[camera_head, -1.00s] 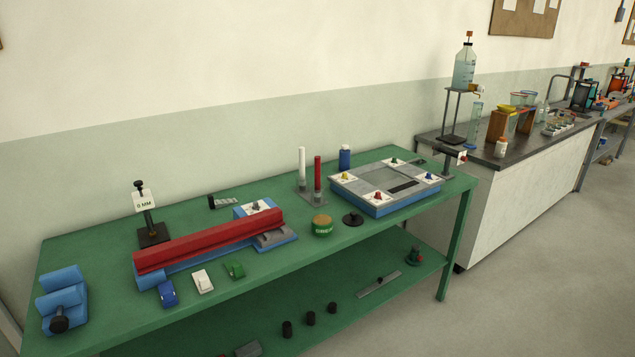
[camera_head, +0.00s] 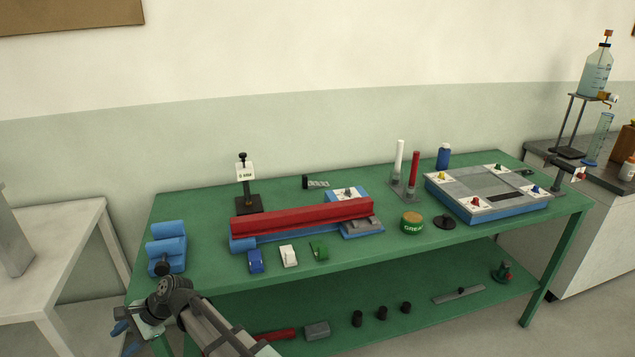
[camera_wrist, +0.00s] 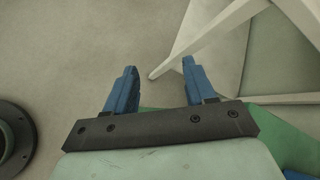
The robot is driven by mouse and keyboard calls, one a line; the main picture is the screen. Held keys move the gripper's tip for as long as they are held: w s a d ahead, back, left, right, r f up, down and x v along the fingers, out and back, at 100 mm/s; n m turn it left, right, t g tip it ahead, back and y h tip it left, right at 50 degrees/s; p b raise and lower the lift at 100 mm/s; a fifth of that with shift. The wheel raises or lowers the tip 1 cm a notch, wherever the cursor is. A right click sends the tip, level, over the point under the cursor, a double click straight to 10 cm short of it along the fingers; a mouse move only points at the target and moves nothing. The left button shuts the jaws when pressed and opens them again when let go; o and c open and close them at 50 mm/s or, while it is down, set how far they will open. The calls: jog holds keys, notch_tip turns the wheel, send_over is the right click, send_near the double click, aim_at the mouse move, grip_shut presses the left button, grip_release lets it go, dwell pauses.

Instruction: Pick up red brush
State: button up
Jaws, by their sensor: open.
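A slim red upright stick (camera_head: 415,170), which looks like the red brush, stands in a small grey holder (camera_head: 404,196) on the green bench, beside a matching white stick (camera_head: 399,156). Its lower end is hidden in the holder. My gripper (camera_head: 124,338) is low at the front left of the bench, far from the red stick. Its blue fingers show apart and empty in the wrist view (camera_wrist: 160,68), over bare floor. The wrist view does not show the red stick.
On the green bench (camera_head: 200,207), a long red bar (camera_head: 300,217) lies on a blue base, with small clips before it. A green tin (camera_head: 412,223) and a black disc-based piece (camera_head: 445,222) stand before the holder. A blue-edged tray (camera_head: 480,208) is right; a white table (camera_head: 50,240) is left.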

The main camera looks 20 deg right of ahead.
jog(key=w+a+r+m+y, duration=0.15)
jog(key=a+r, duration=0.25)
jog(key=r, duration=0.4)
jog(key=w+d+r+m+t+y, duration=0.1)
jog(key=w+d+r+m+t, duration=0.15)
jog(key=w+d+r, duration=0.35)
jog(key=w+d+m+t, duration=0.3)
jog(key=w+d, duration=0.4)
jog(key=d, duration=0.3)
jog(key=w+d+r+m+t+h, duration=0.1)
jog(key=w+d+m+t, duration=0.2)
jog(key=w+d, duration=0.4)
jog(key=w+d+r+m+t, duration=0.1)
jog(key=w+d+m+t, duration=0.2)
jog(key=w+d, duration=0.5)
jog(key=shift+d+m+t+h, duration=0.3)
jog(key=shift+d+t+h, duration=0.05)
jog(key=shift+d, duration=3.25)
jog(key=w+d+m+t+h, duration=0.3)
jog(key=d+m, duration=0.1)
jog(key=d, duration=1.1)
jog(key=m+t+h, duration=0.3)
jog(key=m+h, duration=0.8)
jog(key=h, duration=0.1)
send_near(416, 164)
jog(key=x, duration=0.5)
jog(key=shift+w+d+f, duration=0.1)
jog(key=shift+w+d, duration=0.2)
jog(key=shift+x, duration=2.75)
jog(key=shift+a, duration=0.2)
